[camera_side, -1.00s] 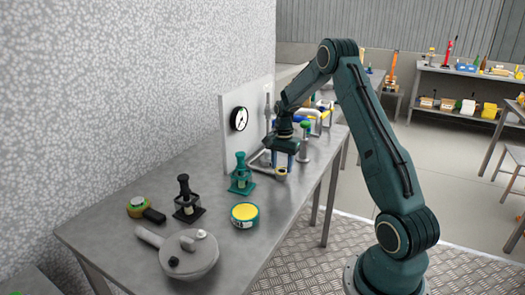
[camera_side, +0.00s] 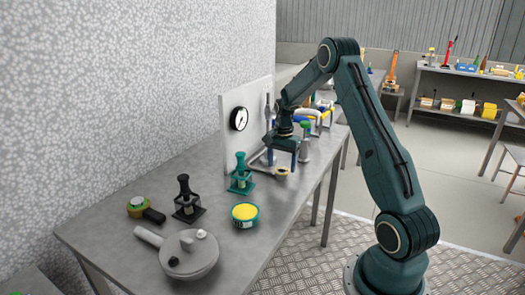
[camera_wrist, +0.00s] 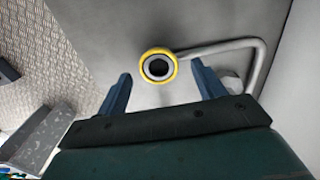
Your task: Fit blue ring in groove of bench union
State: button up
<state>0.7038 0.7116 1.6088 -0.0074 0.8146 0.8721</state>
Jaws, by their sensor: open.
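The bench union (camera_side: 282,171) is a short fitting on the bench with a yellow collar, beside a bent grey pipe. In the wrist view, the union (camera_wrist: 172,75) faces the camera as a yellow ring around a grey rim and dark bore. My gripper (camera_side: 282,163) is above the union, with its two blue fingers spread wide. In the wrist view, the fingers stand on either side of the union with nothing held between them. I cannot make out a blue ring in either view, and whether one lies in the groove cannot be told.
A grey panel with a dial gauge (camera_side: 239,118) stands behind, with pipes and valves (camera_side: 306,128) nearby. A teal press (camera_side: 241,175), a black press (camera_side: 187,200), a yellow-topped tub (camera_side: 244,212) and a grey round device (camera_side: 188,254) occupy the near bench (camera_side: 120,235).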

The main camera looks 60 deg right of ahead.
notch_tip(320, 180, up, 13)
dwell(0.6)
jog(key=shift+a+r, duration=0.1)
jog(key=s+a+r+n+t, duration=0.1)
jog(key=s+a+r+n, duration=0.2)
jog(key=a, duration=0.4)
jog(key=s+a+r+n+t+h, duration=0.1)
jog(key=a+r+n, duration=0.25)
jog(key=a, duration=0.35)
jog(key=s+a+r+n+t, duration=0.1)
jog(key=s+a+r+n, duration=0.1)
jog(key=a+r, duration=0.4)
jog(key=s+a+f+n+t+y, duration=0.1)
jog(key=s+a+f+n, duration=0.3)
jog(key=s+a+n, duration=0.5)
jog(key=s+a+t, duration=0.1)
jog(key=s+a, duration=0.2)
jog(key=s, duration=0.3)
jog(key=shift+s+a+t, duration=0.15)
jog(key=shift+a+t, duration=0.15)
jog(key=shift+a, duration=0.1)
